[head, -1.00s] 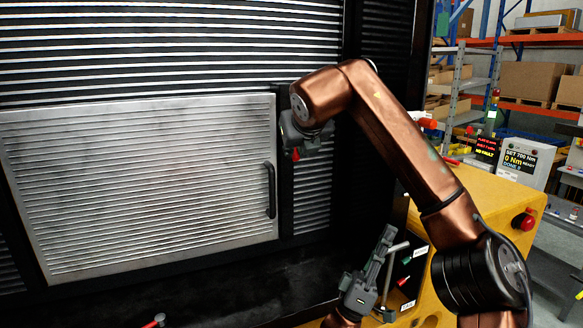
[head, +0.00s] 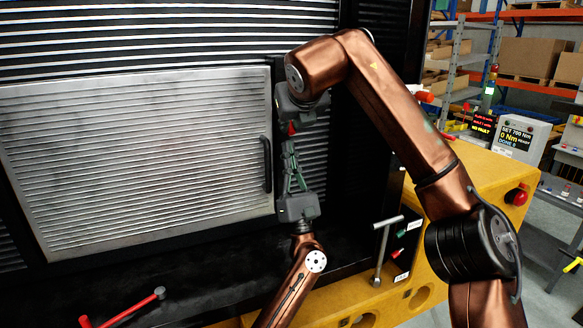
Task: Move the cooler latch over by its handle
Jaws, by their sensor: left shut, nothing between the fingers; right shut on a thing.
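The silver louvred cooler panel (head: 140,160) fills the left of the head view, with a black bar handle (head: 267,163) at its right edge. A small red part (head: 291,128), perhaps the tip of the latch handle, shows just right of the panel. My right gripper (head: 289,126) is shut there, its fingers mostly hidden behind its own body; what it grips is mostly hidden. My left gripper (head: 289,146) points up from below, shut and empty, its fingertips just under the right gripper. I cannot tell whether the two touch.
A T-shaped bar (head: 382,252) stands by the yellow housing (head: 455,205) at the right, which has a red button (head: 517,196). A red-ended rod (head: 125,310) lies at the bottom left. The black ledge below the panel is mostly clear.

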